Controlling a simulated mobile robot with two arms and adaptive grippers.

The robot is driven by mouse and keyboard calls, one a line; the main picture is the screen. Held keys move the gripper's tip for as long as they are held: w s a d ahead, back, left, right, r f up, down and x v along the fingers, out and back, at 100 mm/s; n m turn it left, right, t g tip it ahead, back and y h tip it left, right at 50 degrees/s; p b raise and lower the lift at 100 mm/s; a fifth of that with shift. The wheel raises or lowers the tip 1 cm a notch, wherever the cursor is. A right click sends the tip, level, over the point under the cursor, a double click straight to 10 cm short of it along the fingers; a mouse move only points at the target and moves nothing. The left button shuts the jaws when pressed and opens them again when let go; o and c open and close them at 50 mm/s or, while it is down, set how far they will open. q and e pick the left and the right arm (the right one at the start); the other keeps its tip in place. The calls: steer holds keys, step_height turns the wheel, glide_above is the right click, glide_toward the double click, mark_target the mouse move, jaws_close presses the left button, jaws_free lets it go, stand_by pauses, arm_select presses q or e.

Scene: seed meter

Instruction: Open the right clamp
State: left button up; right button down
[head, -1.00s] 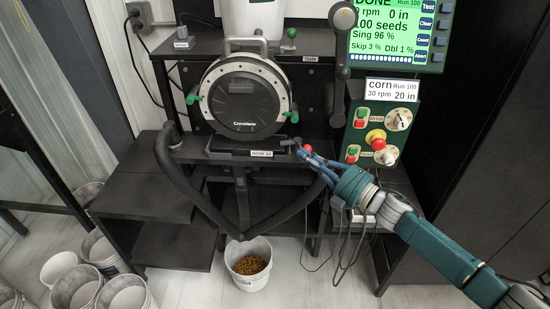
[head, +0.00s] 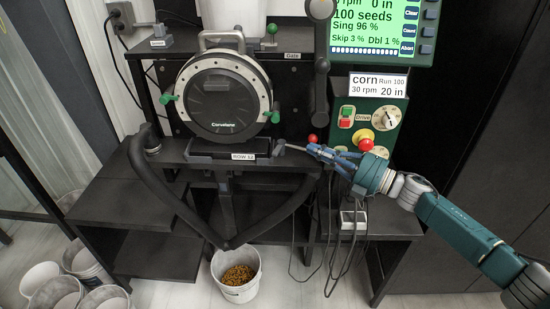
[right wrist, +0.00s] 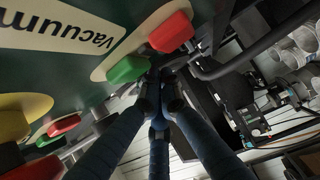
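The round black seed meter (head: 223,100) stands upright on its mount. A green clamp handle (head: 273,116) sits at its lower right rim. Another green clamp handle (head: 167,98) sits at its left rim. My right gripper (head: 314,149) is right of the mount and below the right green handle, apart from it. Its blue fingers come together at the tips in the right wrist view (right wrist: 162,92), with nothing clearly seen between them. A thin grey rod (head: 294,148) ends close to the fingertips; I cannot tell if they touch. My left gripper is out of view.
A red ball knob (head: 312,138) is just above my right fingertips. The green control box (head: 374,123) stands to their right, and a black lever (head: 321,85) hangs above. A white bucket of seeds (head: 237,274) stands on the floor below.

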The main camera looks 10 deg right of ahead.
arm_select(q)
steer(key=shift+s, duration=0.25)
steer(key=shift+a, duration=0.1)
arm_select(e)
steer(key=r+v, duration=0.1)
steer(key=v, duration=1.1)
steer(key=shift+f, duration=0.35)
steer(key=shift+w, duration=0.1)
